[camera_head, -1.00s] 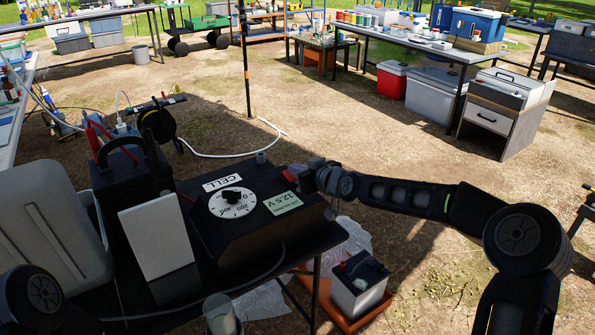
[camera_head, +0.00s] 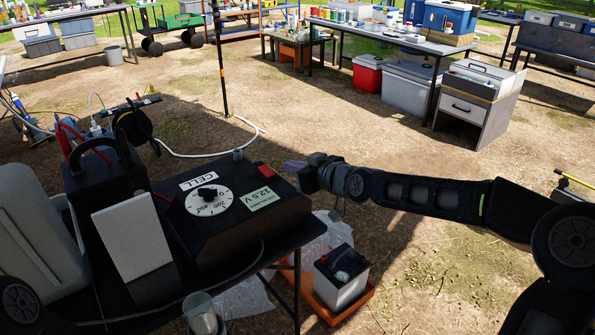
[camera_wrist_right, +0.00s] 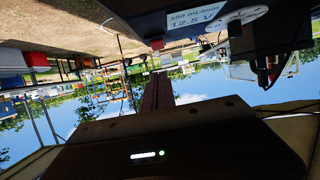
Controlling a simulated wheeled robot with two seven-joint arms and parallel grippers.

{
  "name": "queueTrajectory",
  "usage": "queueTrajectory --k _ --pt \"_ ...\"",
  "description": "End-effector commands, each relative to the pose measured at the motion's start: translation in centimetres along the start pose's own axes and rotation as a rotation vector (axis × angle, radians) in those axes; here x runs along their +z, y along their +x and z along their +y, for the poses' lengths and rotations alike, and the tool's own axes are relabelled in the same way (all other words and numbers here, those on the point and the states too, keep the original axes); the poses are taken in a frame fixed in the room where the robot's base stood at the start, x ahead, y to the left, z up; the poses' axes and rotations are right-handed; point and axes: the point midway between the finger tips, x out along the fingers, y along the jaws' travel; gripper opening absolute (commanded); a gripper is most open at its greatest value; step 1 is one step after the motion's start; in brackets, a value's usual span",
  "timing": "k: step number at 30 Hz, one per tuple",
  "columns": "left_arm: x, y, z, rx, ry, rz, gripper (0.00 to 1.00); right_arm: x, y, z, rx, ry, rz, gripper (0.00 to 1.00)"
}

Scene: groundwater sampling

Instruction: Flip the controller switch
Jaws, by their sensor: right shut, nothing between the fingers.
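The controller (camera_head: 225,226) is a black box on the dark table, with a CELL label, a white dial (camera_head: 209,200) and a green label reading 12.5 V. A small red switch (camera_head: 266,170) sits at its far right corner; its position is too small to tell. The switch also appears in the right wrist view (camera_wrist_right: 157,44), where the controller is upside down. My right gripper (camera_head: 293,166) is shut and empty, just right of the switch and apart from it. It shows in the right wrist view (camera_wrist_right: 158,92). My left gripper is out of view.
A black case (camera_head: 103,172) with a handle and a white panel (camera_head: 132,238) stand left of the controller. A clear cup (camera_head: 201,315) is at the table's front. A battery (camera_head: 341,276) sits in an orange tray on the ground. Open ground lies right of the table.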

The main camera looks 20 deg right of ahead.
Motion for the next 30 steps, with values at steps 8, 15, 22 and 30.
queueTrajectory --k 8,15,22,30 --pt "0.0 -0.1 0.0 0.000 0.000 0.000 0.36 0.4 -1.4 -0.1 -0.001 -0.001 0.000 0.00" --pt "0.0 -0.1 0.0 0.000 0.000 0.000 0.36 0.4 -1.4 -0.1 -0.001 -0.002 0.000 0.00" --pt "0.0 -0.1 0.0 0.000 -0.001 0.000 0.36 0.1 -1.4 0.0 0.006 0.070 0.016 0.00" --pt "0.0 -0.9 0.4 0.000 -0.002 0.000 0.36 12.9 -1.0 -1.0 0.037 0.454 -0.147 0.00"
